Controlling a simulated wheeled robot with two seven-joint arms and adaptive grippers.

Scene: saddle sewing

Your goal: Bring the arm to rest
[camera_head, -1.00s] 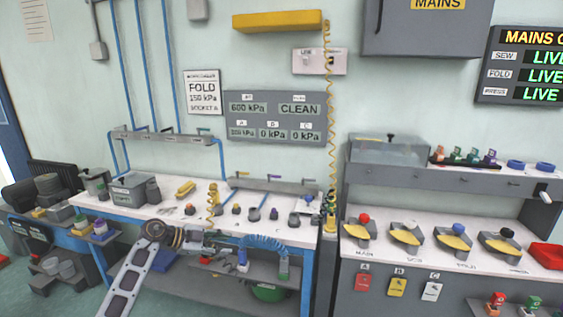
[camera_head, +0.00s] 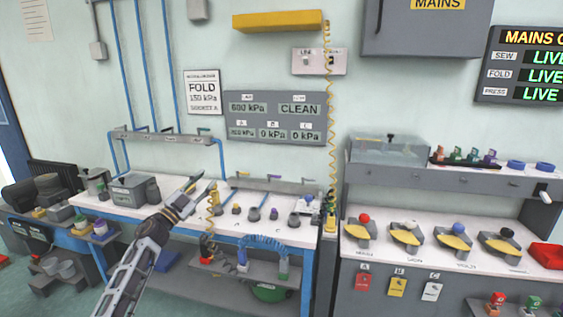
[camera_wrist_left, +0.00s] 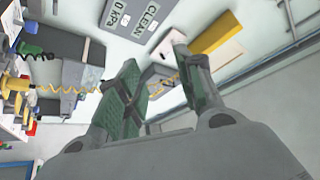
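My left arm comes in from the lower left in the head view, and its gripper (camera_head: 196,189) is raised over the white workbench (camera_head: 118,209), pointing up and to the right. The two fingers stand apart with nothing between them. In the left wrist view the left gripper (camera_wrist_left: 155,75) also shows open and empty, with green pads on the fingers. Behind it are the pressure panel (camera_wrist_left: 130,17) and the yellow wall box (camera_wrist_left: 216,33), seen tilted. My right gripper is in neither view.
A grey box (camera_head: 134,190) and several small fittings stand on the bench. A yellow coiled hose (camera_head: 332,120) hangs from the yellow wall box (camera_head: 278,21). Blue coiled tubing (camera_head: 262,243) lies at the bench front. A second bench (camera_head: 380,262) with several valves stands at the right.

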